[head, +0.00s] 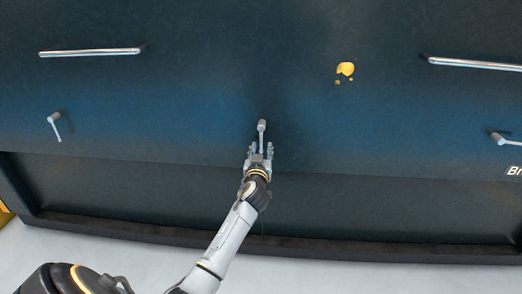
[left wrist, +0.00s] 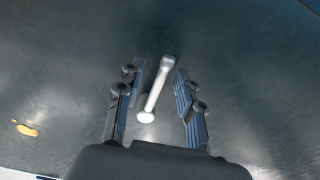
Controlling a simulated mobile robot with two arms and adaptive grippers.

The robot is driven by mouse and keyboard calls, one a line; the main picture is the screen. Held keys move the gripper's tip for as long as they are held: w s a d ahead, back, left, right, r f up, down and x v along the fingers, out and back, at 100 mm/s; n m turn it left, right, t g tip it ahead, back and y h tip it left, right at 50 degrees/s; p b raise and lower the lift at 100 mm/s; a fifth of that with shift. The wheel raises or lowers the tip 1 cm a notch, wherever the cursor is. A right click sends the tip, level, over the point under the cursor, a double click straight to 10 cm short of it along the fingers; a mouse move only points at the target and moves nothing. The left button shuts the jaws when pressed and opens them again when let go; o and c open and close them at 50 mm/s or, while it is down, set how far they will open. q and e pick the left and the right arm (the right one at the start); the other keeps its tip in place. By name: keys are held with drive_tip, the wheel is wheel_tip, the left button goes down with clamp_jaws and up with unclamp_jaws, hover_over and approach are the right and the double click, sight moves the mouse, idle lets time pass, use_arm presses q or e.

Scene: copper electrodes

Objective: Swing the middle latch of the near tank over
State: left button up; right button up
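The dark blue tank (head: 200,100) fills most of the head view. Its middle latch (head: 262,127) is a small pale lever that hangs down from its pivot in the head view. My left gripper (head: 260,148) is at the lower end of this latch. In the left wrist view the latch (left wrist: 157,85) stands between the two spread fingers of the left gripper (left wrist: 158,95), with gaps visible on both sides. The gripper is open. My right gripper is not in view.
A left latch (head: 56,127) and a right latch (head: 503,139) sit farther along the tank. Two metal bar handles, left (head: 90,52) and right (head: 478,64), are higher up. A yellow patch (head: 345,69) marks the surface. Pale floor (head: 120,258) lies below.

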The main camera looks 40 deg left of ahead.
use_arm(q)
drive_tip(key=p+v, duration=0.1)
drive_tip(key=v, duration=0.5)
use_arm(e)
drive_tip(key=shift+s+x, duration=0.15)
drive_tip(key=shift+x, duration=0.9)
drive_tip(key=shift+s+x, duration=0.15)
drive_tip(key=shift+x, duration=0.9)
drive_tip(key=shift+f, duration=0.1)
